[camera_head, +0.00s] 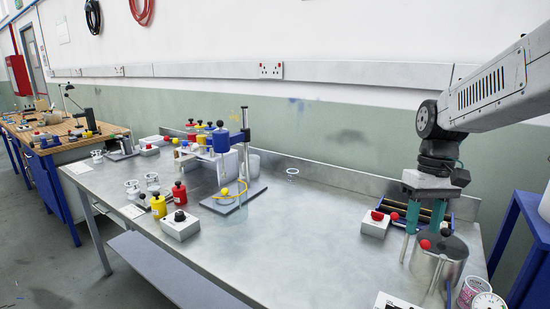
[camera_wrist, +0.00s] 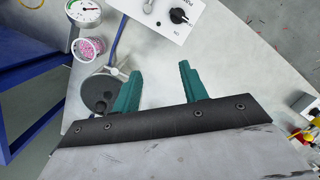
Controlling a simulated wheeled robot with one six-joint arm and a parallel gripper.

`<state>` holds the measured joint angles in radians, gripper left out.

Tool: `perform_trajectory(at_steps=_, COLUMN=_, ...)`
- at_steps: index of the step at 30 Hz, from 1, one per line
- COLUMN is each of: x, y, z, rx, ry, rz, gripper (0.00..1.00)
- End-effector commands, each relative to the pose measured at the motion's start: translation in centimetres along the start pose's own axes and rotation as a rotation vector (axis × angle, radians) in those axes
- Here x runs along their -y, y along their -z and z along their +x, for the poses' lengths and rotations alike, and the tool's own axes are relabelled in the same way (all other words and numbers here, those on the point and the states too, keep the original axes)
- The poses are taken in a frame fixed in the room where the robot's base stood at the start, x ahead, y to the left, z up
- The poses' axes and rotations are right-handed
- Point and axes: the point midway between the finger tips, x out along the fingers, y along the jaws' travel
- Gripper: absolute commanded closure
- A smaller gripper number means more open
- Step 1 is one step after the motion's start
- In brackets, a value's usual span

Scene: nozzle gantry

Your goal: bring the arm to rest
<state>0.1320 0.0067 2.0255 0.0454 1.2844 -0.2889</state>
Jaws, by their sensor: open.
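My arm reaches in from the upper right of the head view. My gripper (camera_head: 421,258) points down at the right end of the steel bench (camera_head: 310,230). Its two teal fingers are apart, with nothing seen between them.
A red-button box (camera_head: 375,225) and a dark rack (camera_head: 428,209) stand near the gripper. A dial gauge (camera_wrist: 87,12) and a tub of pink bits (camera_wrist: 89,48) are close by. The nozzle gantry (camera_head: 246,135), bottles and a knob box (camera_head: 180,226) stand left. Mid-bench is mostly clear.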

Motion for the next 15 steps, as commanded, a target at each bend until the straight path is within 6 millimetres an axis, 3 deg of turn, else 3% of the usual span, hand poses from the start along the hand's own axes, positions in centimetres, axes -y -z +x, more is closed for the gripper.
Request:
perform_trajectory(at_steps=1, x=1.0, y=-2.5, z=-0.1, rx=-0.014, ry=-0.012, rz=0.032, gripper=0.57)
perform_trajectory(at_steps=6, x=3.5, y=-9.5, z=0.9, rx=-0.060, ry=-0.041, rz=0.133, gripper=0.57)
perform_trajectory(at_steps=12, x=5.6, y=-16.5, z=3.1, rx=-0.132, ry=-0.068, rz=0.187, gripper=0.57)
perform_trajectory(at_steps=15, x=6.3, y=-19.1, z=4.0, rx=-0.174, ry=-0.078, rz=0.178, gripper=0.57)
